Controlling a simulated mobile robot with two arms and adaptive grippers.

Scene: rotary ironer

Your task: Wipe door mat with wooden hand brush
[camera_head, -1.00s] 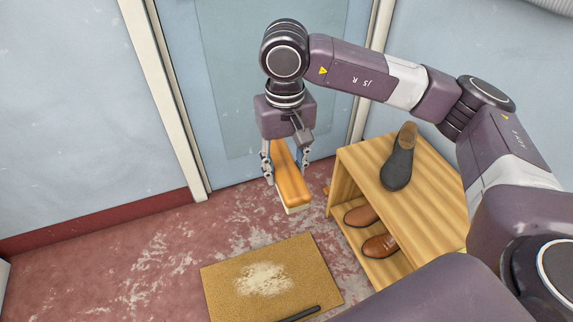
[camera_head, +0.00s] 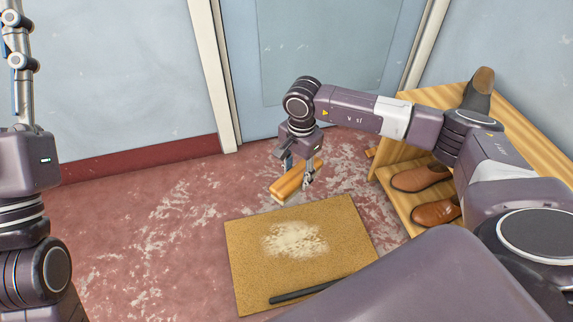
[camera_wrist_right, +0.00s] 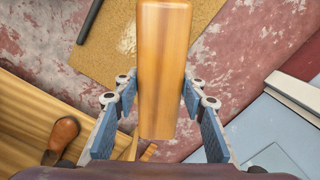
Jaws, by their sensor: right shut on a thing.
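The door mat (camera_head: 262,275) is a tan rectangle flat on the floor, with a patch of white powder (camera_head: 295,239) on its middle. The wooden hand brush (camera_head: 288,187) is held by my right gripper (camera_head: 297,180), above the floor near the mat's far edge. In the right wrist view the brush's orange-brown back (camera_wrist_right: 164,60) lies between the two fingers of the gripper (camera_wrist_right: 158,95), and the mat (camera_wrist_right: 112,35) shows beyond. The bristles are hidden in that view. My left gripper (camera_head: 18,60) points up at the left edge; its opening is unclear.
A dark bar (camera_head: 300,293) lies on the mat's near part. A wooden shoe rack (camera_head: 393,178) stands right of the mat, with brown shoes (camera_head: 422,178) inside and a dark shoe (camera_head: 478,92) on top. A blue door (camera_head: 270,110) is behind. The floor left is clear.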

